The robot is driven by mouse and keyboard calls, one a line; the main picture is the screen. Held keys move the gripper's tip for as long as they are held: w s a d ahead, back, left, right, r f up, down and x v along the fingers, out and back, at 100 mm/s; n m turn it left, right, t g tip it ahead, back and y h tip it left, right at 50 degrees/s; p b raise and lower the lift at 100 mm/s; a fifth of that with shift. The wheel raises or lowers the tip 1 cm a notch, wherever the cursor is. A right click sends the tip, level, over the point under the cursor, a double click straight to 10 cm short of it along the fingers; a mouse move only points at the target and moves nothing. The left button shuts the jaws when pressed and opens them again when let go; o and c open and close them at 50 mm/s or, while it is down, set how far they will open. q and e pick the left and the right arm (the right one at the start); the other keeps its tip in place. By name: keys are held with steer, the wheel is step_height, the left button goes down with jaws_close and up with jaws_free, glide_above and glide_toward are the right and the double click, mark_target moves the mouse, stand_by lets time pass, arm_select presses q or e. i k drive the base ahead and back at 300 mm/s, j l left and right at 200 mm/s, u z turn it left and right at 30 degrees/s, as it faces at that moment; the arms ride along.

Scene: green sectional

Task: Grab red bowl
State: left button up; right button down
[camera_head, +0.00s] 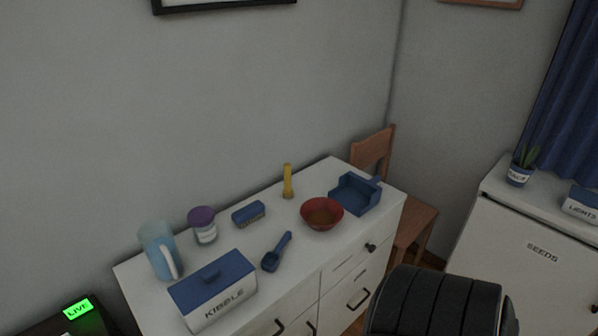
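The red bowl (322,214) stands upright on top of the white dresser (290,236), towards its right end. Its inside shows a brownish-orange bottom; I cannot tell whether that is contents. Nothing is touching the bowl from above. Neither of my grippers is in view.
A blue dustpan (355,194) lies just right of the bowl, and a yellow upright object (288,182) stands behind left. A blue brush (248,214), blue scoop (277,252), purple-lidded jar (203,225), blue jug (159,251) and KIBBLE box (213,290) are left. A wooden chair (412,213) stands beyond.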

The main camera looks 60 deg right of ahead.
mark_target(321, 214)
steer(key=z, duration=1.95)
steer(key=i+l+u, duration=0.15)
steer(key=i+l, duration=0.2)
steer(key=i+l+u, duration=0.1)
steer(key=i+l, duration=0.2)
steer(key=i+l+u, duration=0.15)
steer(key=i+l, duration=0.15)
steer(key=l, duration=0.25)
